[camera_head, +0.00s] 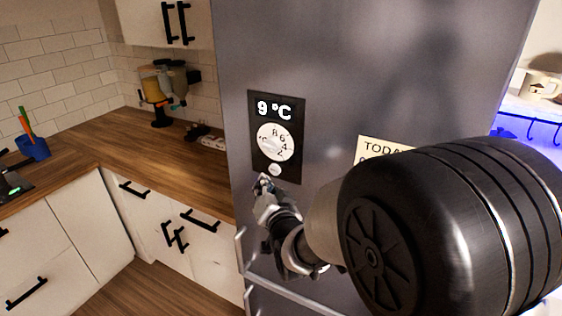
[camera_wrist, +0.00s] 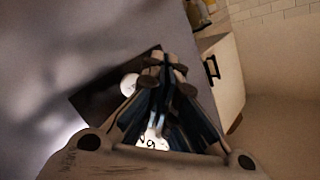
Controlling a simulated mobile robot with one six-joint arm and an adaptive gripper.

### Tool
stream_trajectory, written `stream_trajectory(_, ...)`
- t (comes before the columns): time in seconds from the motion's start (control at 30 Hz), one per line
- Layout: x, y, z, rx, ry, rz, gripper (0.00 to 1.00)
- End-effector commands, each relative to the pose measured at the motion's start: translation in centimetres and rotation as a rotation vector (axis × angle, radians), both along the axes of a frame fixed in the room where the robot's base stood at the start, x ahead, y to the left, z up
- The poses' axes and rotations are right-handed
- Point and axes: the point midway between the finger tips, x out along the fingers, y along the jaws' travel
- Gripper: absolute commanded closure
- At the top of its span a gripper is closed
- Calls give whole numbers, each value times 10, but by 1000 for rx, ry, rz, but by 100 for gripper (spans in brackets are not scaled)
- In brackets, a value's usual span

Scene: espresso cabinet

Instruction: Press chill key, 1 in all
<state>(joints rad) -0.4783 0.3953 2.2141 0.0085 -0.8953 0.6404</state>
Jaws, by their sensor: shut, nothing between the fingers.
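A dark control panel (camera_head: 261,155) is on the grey fridge door. It has a display reading 9 °C, a white numbered dial (camera_head: 275,142), and a small round white key (camera_head: 275,169) below the dial. No chill label is readable on the key. My gripper (camera_head: 264,180) is shut and empty, its tips just below and left of the key in the head view. In the wrist view, my gripper's closed fingers (camera_wrist: 164,62) cover part of the panel. The white key (camera_wrist: 130,84) shows left of them, and part of the dial (camera_wrist: 153,141) shows between them. Contact cannot be told.
A paper note (camera_head: 380,149) is on the door right of the panel, partly hidden by my arm. A metal rail handle (camera_head: 300,291) crosses the fridge below. A wooden counter (camera_head: 115,148) with a dispenser (camera_head: 160,90) lies to the left.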

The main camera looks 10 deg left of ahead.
Motion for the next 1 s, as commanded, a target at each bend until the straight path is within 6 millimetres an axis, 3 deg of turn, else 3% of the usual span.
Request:
stream_trajectory(0.3, 17, -6, -2, -2, 1, 0, 100)
stream_trajectory(1.0, 18, -6, -2, -2, 1, 0, 100)
